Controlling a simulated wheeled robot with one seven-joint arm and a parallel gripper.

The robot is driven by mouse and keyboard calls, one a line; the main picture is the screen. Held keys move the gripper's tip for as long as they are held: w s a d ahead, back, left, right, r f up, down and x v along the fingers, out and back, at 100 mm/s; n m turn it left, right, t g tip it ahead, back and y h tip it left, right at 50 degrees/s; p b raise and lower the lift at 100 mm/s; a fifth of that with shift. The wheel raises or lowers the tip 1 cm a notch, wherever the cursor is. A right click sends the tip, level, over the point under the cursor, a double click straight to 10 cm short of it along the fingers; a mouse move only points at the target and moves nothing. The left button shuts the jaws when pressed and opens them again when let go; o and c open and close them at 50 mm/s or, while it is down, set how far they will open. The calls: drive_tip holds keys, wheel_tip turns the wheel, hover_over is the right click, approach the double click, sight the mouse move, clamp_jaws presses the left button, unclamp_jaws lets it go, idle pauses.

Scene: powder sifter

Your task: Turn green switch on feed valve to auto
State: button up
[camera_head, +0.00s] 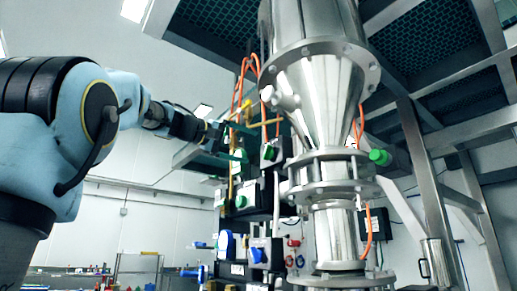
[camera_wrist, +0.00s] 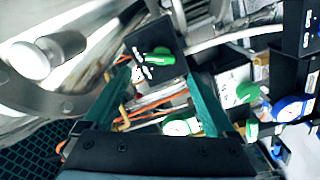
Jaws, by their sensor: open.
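A green switch (camera_wrist: 160,57) sits on the face of a black box (camera_wrist: 140,42) with white markings in the wrist view. My gripper (camera_wrist: 158,75) is open, its teal fingers spread to either side of the switch's lower area. The switch appears just beyond or between the fingertips; I cannot tell whether they touch. The markings are too small to read, so the switch's setting is unclear. In the head view, a green switch (camera_head: 268,152) shows on a black box beside the steel hopper, with my gripper (camera_head: 236,142) just left of it.
The steel hopper (camera_head: 318,95) stands close right of my gripper. Orange hoses (camera_head: 241,85) hang nearby. Other green knobs (camera_wrist: 245,92) and a blue knob (camera_wrist: 287,108) sit right of my fingers in the wrist view. A green-capped cylinder (camera_head: 380,157) is right of the hopper.

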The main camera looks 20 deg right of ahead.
sight(265, 152)
drive_tip(key=p+x, duration=0.2)
drive_tip(key=x, duration=0.3)
drive_tip(key=shift+d+r, duration=0.1)
drive_tip(key=shift+d, duration=0.2)
drive_tip(key=shift+w+d+p, duration=0.2)
drive_tip(key=shift+d+p, duration=0.15)
drive_tip(key=shift+d, duration=0.2)
drive_tip(key=c, duration=1.4)
